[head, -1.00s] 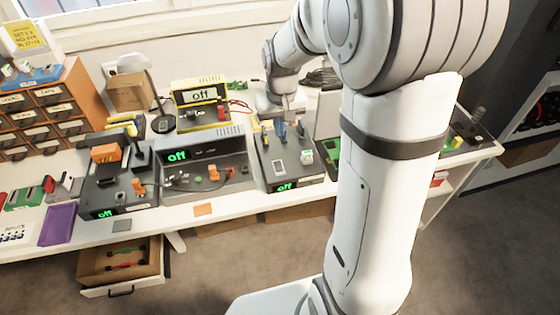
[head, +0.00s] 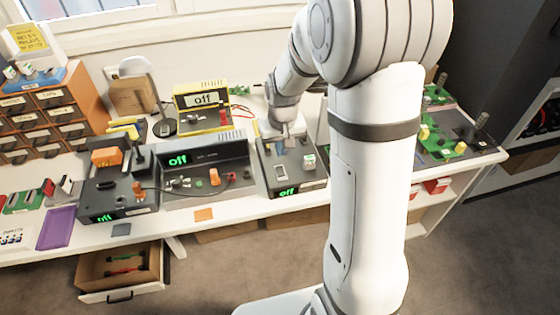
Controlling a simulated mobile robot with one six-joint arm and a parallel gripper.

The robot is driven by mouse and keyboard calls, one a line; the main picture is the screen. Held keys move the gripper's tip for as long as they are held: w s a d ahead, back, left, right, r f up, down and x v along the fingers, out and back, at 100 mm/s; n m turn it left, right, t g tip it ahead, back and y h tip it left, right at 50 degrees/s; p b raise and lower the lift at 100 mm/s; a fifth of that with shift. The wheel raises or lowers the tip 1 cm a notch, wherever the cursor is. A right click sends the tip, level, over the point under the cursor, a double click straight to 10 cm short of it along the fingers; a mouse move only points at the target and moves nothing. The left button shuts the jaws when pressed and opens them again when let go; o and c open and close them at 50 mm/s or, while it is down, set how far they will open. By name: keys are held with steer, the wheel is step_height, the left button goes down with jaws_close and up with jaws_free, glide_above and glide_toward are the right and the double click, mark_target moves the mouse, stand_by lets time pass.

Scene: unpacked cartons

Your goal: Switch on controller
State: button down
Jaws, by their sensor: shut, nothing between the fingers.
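Several devices with lit "off" displays stand on the white workbench; I cannot tell by any readable label which is the controller. A dark box (head: 299,178) with a green "off" display is at the right. My gripper (head: 288,140) is over its back part, shut and empty; it hides some of the controls there, and I cannot tell if it touches them. A wider grey console (head: 210,180) with an orange knob shows "off" in the middle. A dark unit (head: 118,197) with a black lever shows "off" at the left.
A desk lamp (head: 150,90) and an orange drawer cabinet (head: 50,115) stand at the back left. A green circuit board (head: 438,141) lies at the right. An open drawer (head: 120,270) juts out below the bench. My arm hides part of the bench.

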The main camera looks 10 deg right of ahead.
mark_target(279, 168)
steer(key=f, duration=0.6)
steer(key=shift+w+f, duration=0.25)
steer(key=shift+w, duration=0.15)
steer(key=shift+a, duration=0.1)
